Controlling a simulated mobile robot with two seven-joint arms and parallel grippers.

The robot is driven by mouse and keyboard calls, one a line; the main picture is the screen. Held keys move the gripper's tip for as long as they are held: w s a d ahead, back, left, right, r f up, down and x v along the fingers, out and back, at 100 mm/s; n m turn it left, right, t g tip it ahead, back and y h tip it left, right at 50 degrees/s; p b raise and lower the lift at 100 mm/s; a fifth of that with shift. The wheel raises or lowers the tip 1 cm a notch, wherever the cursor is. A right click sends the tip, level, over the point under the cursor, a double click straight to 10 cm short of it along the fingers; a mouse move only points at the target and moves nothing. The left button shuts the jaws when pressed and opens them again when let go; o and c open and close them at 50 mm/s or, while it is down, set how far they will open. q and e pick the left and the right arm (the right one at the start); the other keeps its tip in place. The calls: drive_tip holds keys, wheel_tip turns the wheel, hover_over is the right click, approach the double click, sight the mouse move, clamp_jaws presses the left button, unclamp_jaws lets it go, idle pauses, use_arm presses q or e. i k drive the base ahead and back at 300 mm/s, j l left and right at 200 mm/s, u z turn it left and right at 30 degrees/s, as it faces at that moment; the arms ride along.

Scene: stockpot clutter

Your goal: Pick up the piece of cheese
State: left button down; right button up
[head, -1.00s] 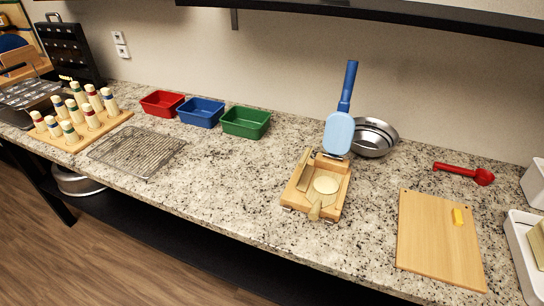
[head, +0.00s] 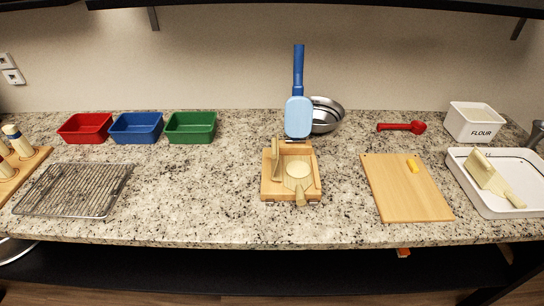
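A small yellow piece, which looks like the cheese (head: 412,165), lies on the upper right part of a wooden cutting board (head: 398,198). The board lies flat on the right half of the speckled stone counter (head: 215,205). Nothing covers the yellow piece. Neither of my grippers shows in the head view.
A red scoop (head: 402,127) lies behind the board. A white tray (head: 470,190) and flour box (head: 473,122) are right. The counter's middle left is clear.

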sight(413, 165)
drive_tip(key=l+z, duration=0.1)
drive_tip(key=z, duration=0.7)
drive_tip(key=i+l+z, duration=0.1)
drive_tip(key=z, duration=0.65)
drive_tip(key=i+l, duration=0.05)
